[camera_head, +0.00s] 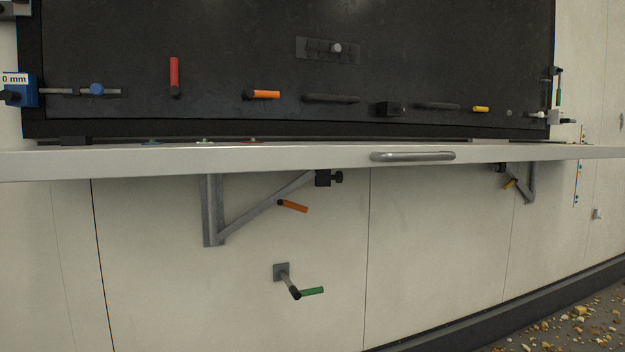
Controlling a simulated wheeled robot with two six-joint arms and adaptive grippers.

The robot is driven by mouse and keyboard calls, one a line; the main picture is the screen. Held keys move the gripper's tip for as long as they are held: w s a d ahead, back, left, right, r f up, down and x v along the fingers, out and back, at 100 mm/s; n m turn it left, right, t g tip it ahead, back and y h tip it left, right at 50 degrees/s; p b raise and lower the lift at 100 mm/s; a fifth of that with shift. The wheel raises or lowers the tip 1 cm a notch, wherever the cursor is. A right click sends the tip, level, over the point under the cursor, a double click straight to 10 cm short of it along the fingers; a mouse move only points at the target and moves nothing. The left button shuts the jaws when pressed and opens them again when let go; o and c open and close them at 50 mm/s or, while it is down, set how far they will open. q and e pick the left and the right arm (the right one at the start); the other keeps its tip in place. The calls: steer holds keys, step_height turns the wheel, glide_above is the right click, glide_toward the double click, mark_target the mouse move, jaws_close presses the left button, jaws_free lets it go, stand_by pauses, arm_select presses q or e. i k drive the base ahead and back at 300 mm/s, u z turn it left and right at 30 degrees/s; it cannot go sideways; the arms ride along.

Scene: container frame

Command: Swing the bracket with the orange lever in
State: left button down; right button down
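The grey bracket (212,212) with the orange lever hangs under the white shelf, left of the middle. Its upright plate is against the pale wall. A diagonal strut (250,217) rises from the plate's foot to the right, up to a black block with a knob (324,178) just under the shelf. The orange lever (293,206) sticks out to the right from the middle of the strut and tilts slightly down. Neither of my grippers shows in the head view.
The white shelf (300,156) with a grey handle (412,156) spans the view. A second bracket (531,185) with a yellow lever (510,184) is at right. A green-handled crank (311,291) juts from the wall below. Another orange handle (265,94) is on the black panel above. Rubble (570,325) lies lower right.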

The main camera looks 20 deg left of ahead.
mark_target(322, 176)
steer(key=z, duration=0.85)
steer(key=i, duration=1.35)
steer(key=u, duration=0.25)
